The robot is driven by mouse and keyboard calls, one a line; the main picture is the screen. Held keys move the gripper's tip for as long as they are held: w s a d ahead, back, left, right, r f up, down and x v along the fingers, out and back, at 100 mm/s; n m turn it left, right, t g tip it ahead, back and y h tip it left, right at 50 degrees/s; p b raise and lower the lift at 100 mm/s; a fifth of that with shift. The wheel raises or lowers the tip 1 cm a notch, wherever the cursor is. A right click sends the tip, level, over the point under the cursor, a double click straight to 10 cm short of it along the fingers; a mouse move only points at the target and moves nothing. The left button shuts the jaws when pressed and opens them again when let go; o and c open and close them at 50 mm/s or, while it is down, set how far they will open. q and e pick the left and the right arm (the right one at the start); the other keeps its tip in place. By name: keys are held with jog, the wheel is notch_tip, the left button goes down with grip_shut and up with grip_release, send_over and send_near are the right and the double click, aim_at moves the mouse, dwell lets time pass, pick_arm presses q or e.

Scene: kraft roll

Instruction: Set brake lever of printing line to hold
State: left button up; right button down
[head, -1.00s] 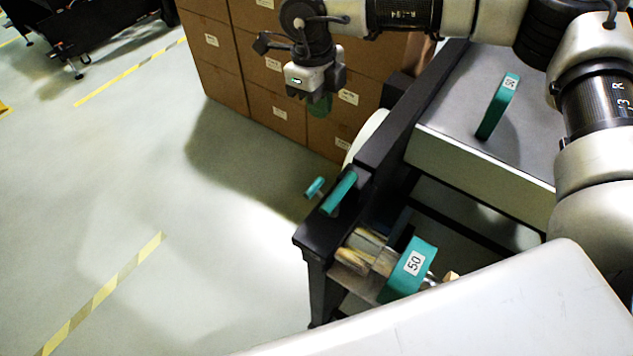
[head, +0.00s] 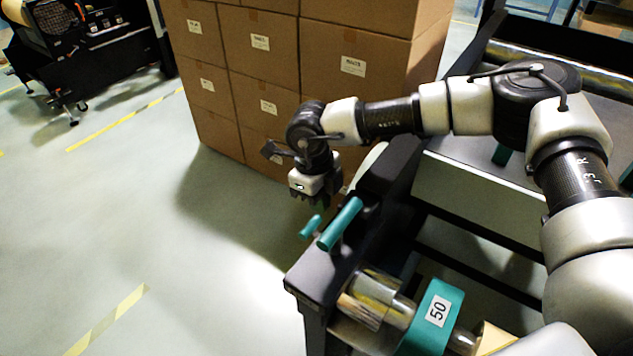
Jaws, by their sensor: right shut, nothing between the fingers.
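The printing line (head: 312,278) is a black frame with a metal roller at the lower right of the head view. A teal lever handle (head: 341,224) stands tilted on its near left corner. A smaller teal knob (head: 310,227) sits just left of that handle. I cannot tell from the picture which of these is the brake lever. My right gripper (head: 312,202) is shut and empty, pointing down a little above and behind the teal knob and handle, apart from both as far as I can see. My left gripper is not in view.
Stacked cardboard boxes (head: 262,85) stand behind my right gripper. A teal block marked 50 (head: 436,318) sits around the roller shaft. A black machine (head: 85,45) stands at the far left. The grey floor at left, with yellow tape, is clear.

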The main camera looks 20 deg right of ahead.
aim_at(315, 229)
jog(key=shift+w+a+f, duration=0.15)
jog(key=shift+w+f, duration=0.05)
jog(key=shift+f, duration=0.8)
jog(key=shift+w+a+f, duration=0.1)
jog(key=shift+w+f, duration=0.05)
jog(key=shift+f, duration=0.9)
jog(key=shift+w+a+f, duration=0.15)
jog(key=shift+w+f, duration=0.05)
jog(key=shift+f, duration=0.8)
